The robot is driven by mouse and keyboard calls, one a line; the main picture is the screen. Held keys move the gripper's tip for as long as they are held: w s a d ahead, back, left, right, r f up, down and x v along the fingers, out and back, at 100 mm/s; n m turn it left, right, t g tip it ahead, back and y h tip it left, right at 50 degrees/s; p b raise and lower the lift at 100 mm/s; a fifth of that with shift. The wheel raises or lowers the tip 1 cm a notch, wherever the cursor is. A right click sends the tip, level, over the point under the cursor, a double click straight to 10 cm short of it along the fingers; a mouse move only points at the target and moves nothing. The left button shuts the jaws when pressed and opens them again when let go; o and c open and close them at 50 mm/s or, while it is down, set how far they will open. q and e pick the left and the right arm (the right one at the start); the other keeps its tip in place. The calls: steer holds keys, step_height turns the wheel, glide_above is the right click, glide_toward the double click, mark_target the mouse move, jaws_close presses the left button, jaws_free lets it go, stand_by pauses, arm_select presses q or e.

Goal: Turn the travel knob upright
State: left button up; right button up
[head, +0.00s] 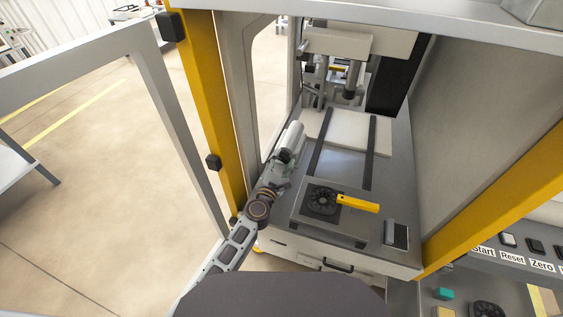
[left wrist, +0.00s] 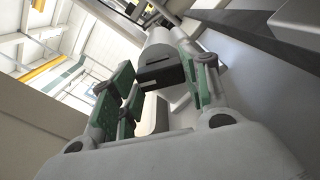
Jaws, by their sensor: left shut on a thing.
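The travel knob (left wrist: 161,72) shows in the left wrist view as a dark bar-shaped grip on the end of a pale cylinder (left wrist: 163,42). My left gripper (left wrist: 160,88) has green-padded fingers on either side of the knob and is shut on it. The knob's turn angle against the machine is hard to judge from this tilted view. In the head view, my left gripper (head: 283,158) is at the near end of the pale cylinder (head: 291,136), on the left side of the machine bed. The knob itself is hidden there. My right gripper is not in view.
A grey plate (head: 300,211) carries a black round part (head: 322,200) and a yellow-handled tool (head: 358,203). A small grey-black block (head: 396,234) lies to their right. A yellow post (head: 213,110) stands close left of my arm. A button panel (head: 510,254) is at lower right.

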arm_select(q)
steer(key=o, duration=1)
steer(key=shift+s, duration=0.1)
steer(key=shift+v, duration=5.95)
